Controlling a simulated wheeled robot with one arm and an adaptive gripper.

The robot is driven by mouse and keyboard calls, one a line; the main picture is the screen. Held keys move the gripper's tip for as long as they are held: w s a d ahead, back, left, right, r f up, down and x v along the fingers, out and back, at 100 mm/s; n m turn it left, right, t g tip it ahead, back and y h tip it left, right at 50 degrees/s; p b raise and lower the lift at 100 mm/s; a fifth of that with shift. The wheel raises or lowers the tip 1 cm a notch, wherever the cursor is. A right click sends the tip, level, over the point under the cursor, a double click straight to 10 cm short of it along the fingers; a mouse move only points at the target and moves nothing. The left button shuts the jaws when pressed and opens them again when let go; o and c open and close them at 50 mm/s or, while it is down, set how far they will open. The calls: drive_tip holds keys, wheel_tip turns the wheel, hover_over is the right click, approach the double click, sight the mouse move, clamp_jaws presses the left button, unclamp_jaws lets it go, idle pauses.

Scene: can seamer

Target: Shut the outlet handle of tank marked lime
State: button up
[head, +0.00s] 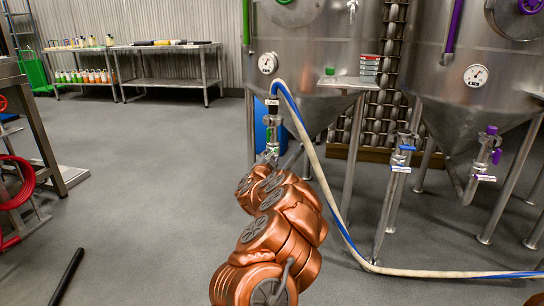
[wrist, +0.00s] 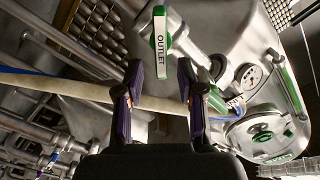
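The tank with green fittings (head: 300,60) stands at centre in the head view, its cone pointing down. Its outlet valve (head: 272,118) is below the cone, with a hose running off to the right. In the wrist view the outlet handle (wrist: 161,45) is a green-edged lever with a white face marked OUTLET. My gripper (wrist: 158,85) is open, with its two dark fingers apart. The handle shows between and beyond the fingertips, and I cannot tell whether they touch it. In the head view my copper arm reaches to the valve and hides part of it.
A tank with purple fittings (head: 470,75) stands at the right, with a purple-handled valve (head: 490,150). A blue-handled valve (head: 402,158) sits between the tanks. The pale hose (head: 325,185) drops past my arm to the floor. Open floor (head: 140,180) lies at the left.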

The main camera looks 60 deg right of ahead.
drive_tip(key=v, duration=0.8)
idle(0.4)
drive_tip(key=shift+s+r, duration=0.1)
